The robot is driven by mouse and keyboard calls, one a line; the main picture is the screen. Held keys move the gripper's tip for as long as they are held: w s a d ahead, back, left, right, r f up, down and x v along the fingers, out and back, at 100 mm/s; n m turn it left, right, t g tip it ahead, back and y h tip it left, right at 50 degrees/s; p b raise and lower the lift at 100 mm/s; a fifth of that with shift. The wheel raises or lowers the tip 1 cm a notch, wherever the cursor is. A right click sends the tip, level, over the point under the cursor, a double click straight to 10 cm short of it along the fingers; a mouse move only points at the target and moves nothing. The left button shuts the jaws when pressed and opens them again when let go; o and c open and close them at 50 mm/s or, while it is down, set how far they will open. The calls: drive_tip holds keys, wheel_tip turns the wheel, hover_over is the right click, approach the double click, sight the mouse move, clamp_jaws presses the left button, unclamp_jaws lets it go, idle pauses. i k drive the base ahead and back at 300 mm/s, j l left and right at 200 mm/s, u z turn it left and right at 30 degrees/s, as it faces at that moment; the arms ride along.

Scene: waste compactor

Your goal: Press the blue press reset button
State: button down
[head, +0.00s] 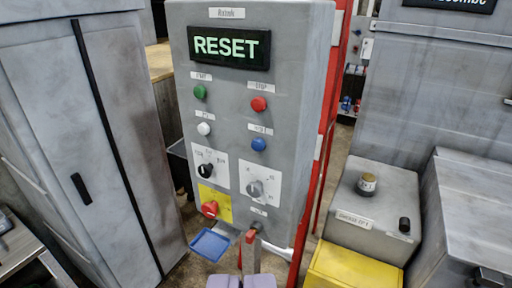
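The blue button (259,144) sits on the right side of the grey control panel (228,120), below the red stop button (259,104). A small label above it is too blurred to read. The panel's screen (228,47) shows RESET in green letters.
The panel also has a green button (200,92), a white button (204,129), two knobs and a red emergency button (210,209). A grey-red upright piece (251,252) and a blue tray (209,244) are below. A cabinet (85,150) stands left; a yellow box (350,268) is lower right.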

sight(258, 145)
drive_tip(key=i+l+u, duration=0.15)
drive_tip(key=i+u, duration=0.2)
drive_tip(key=i+l+u, duration=0.25)
drive_tip(key=u, duration=0.15)
